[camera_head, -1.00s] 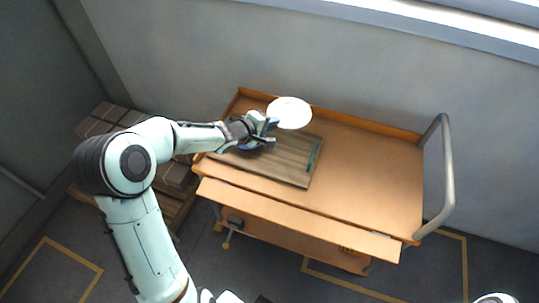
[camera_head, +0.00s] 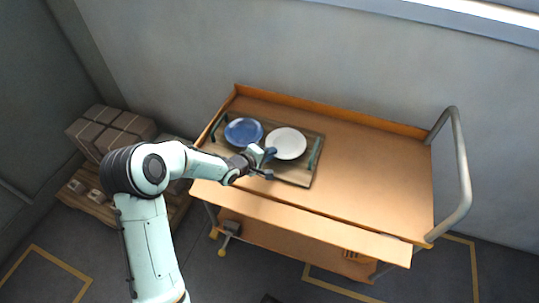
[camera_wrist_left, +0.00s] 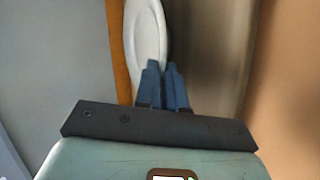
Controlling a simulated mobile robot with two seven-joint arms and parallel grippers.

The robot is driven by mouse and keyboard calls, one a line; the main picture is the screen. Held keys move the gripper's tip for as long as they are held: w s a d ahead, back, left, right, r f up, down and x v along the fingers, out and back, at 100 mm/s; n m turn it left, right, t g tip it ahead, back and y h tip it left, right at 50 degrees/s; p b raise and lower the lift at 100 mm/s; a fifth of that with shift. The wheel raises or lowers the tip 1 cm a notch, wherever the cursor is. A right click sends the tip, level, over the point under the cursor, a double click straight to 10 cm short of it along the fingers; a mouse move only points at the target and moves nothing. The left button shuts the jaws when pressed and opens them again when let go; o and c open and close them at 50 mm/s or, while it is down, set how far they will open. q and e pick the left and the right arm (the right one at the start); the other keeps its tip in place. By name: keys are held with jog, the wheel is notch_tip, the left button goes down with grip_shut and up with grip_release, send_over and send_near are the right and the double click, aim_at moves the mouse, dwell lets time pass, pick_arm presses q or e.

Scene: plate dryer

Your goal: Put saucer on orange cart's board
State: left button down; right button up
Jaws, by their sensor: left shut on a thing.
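The white saucer (camera_head: 286,143) appears over the right part of the wooden board (camera_head: 294,176) on the orange cart (camera_head: 370,170). My left gripper (camera_head: 267,160) is shut on the saucer's near left edge. In the left wrist view the saucer (camera_wrist_left: 146,40) shows nearly edge-on at the fingertips (camera_wrist_left: 163,68), so it looks tilted. I cannot tell whether it touches the board. A blue plate (camera_head: 243,131) lies on the board's left part, beside the saucer. My right gripper is not in view.
The board has dark green handles, one at its right end (camera_head: 315,153). The cart's top right of the board is clear. A grey push handle (camera_head: 462,170) rises at the cart's right end. Boxes (camera_head: 105,130) on a pallet stand to the left. A wall is behind.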

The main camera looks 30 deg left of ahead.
pick_arm(q)
jog(key=shift+r, duration=0.1)
jog(key=shift+f, duration=0.2)
jog(key=c, duration=1.2)
grip_release()
jog(key=shift+s+r, duration=0.15)
jog(key=shift+r, duration=0.1)
jog(key=p+v, duration=0.3)
jog(key=v, duration=0.8)
jog(key=shift+s+r, duration=0.15)
jog(key=shift+s, duration=0.15)
